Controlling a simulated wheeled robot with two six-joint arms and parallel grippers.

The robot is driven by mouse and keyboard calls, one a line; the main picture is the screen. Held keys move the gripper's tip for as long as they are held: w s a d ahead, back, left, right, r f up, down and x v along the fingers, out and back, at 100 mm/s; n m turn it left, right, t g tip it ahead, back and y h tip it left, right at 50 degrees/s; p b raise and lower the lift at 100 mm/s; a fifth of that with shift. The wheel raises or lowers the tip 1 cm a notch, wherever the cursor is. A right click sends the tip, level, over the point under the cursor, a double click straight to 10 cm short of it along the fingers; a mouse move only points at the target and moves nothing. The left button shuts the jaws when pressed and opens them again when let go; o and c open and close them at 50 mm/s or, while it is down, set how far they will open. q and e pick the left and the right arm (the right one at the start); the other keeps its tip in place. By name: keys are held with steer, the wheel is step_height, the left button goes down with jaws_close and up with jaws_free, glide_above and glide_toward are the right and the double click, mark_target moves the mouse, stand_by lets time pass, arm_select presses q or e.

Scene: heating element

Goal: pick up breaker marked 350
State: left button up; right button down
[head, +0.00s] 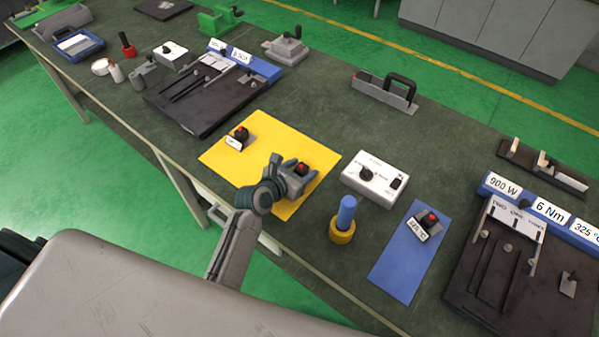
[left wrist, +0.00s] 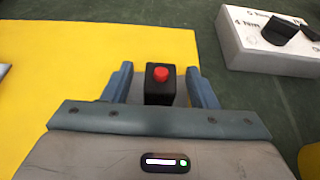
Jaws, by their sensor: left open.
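On the yellow mat (head: 225,165) stand two small black breakers with red buttons. The left breaker (head: 241,133) has a white label too small to read. The right breaker (head: 303,168) is at my left gripper (head: 299,171). In the left wrist view this breaker (left wrist: 160,88) stands between the two open fingers, with a visible gap on each side. Its label is hidden. A third breaker (head: 430,219), with a white label that seems to read 325 °C, lies on the blue mat (head: 398,265). My right gripper does not show.
A white box with knobs (head: 374,180) stands right of the yellow mat; it also shows in the left wrist view (left wrist: 262,50). A blue-handled tool in a yellow ring (head: 343,222) stands nearby. Black fixtures with blue label bars stand at the back left (head: 205,100) and right (head: 500,270).

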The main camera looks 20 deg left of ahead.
arm_select(q)
steer(key=c, duration=1.1)
steer(key=shift+s, duration=0.1)
steer(key=shift+c, duration=0.2)
